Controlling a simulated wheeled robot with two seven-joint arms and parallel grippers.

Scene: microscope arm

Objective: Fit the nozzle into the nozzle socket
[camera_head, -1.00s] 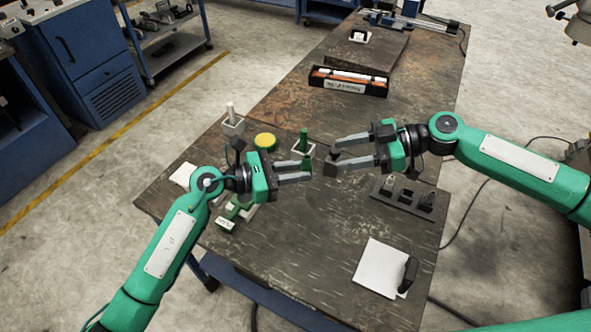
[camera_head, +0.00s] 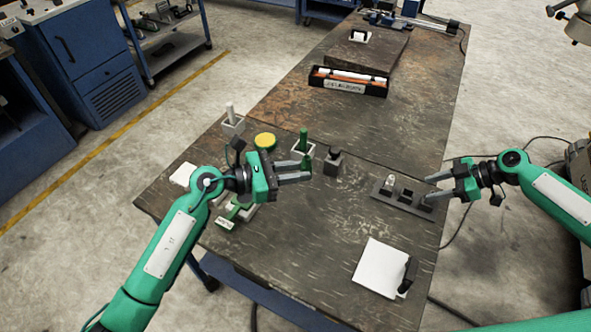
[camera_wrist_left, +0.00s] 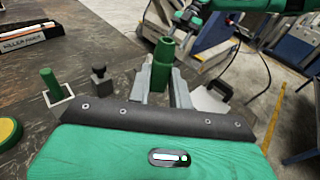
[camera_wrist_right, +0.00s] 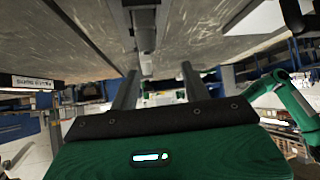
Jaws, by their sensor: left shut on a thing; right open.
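My left gripper (camera_head: 306,171) is shut on a green stepped cylinder (camera_wrist_left: 163,62), which looks like the nozzle; it stands upright between the fingertips in the left wrist view. In the head view it is small beside another green cylinder (camera_head: 303,138) standing in a white-rimmed square holder. That second cylinder also shows in the left wrist view (camera_wrist_left: 50,80). My right gripper (camera_head: 426,189) is open at the right end of a dark slotted rack (camera_head: 381,191). I cannot tell which part is the nozzle socket.
A dark knobbed block (camera_head: 333,161) stands just right of my left fingertips. A yellow round piece (camera_head: 265,141), a white peg in a holder (camera_head: 231,119) and a green labelled part (camera_head: 232,215) are on the left. A white plate (camera_head: 381,267) lies front right. The table's middle is clear.

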